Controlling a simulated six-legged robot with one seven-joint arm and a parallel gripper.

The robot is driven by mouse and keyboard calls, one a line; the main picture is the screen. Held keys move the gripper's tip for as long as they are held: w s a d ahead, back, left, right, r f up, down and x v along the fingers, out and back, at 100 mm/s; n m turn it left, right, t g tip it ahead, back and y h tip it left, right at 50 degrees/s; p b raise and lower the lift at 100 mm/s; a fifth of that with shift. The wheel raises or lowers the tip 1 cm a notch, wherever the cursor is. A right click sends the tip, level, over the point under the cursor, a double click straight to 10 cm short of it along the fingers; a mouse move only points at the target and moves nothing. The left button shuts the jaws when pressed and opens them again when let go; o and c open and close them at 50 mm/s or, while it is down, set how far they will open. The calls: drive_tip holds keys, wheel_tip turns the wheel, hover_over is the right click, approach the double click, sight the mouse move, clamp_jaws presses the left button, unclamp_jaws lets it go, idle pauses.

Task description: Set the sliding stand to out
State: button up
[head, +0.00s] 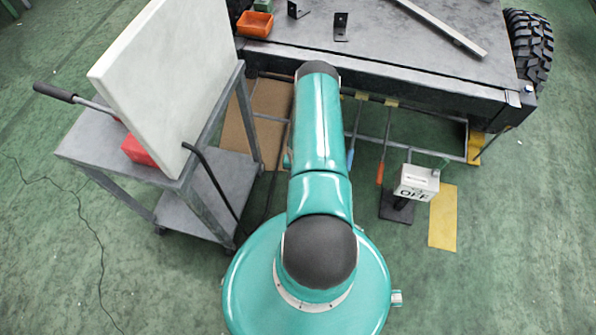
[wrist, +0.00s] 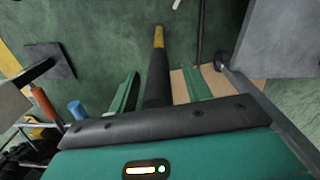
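No part is marked as the sliding stand, and I cannot tell for certain which it is. In the wrist view a dark bar (wrist: 158,60) with a yellow end runs lengthwise between the two green fingers of my gripper (wrist: 161,73). The fingers stand apart, with a gap visible on each side of the bar. Whether they are around it or above it is not clear. In the head view my arm hides my gripper. A small white box marked OFF (head: 417,182) stands on a post with a black base (head: 396,207) to the right of my arm.
A grey chassis bench (head: 400,77) crosses the far side, with a tyre (head: 529,47) at its right. A grey trolley (head: 205,187) with a white panel (head: 170,75) is at left. A yellow mat (head: 443,217) lies at right. Green floor is open at far left and right.

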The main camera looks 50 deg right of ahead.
drive_tip(key=shift+d+r, duration=0.1)
drive_tip(key=shift+d, duration=0.1)
drive_tip(key=shift+r, duration=0.2)
wheel_tip(320, 180, up, 13)
drive_tip(key=shift+r, duration=0.15)
idle(0.7)
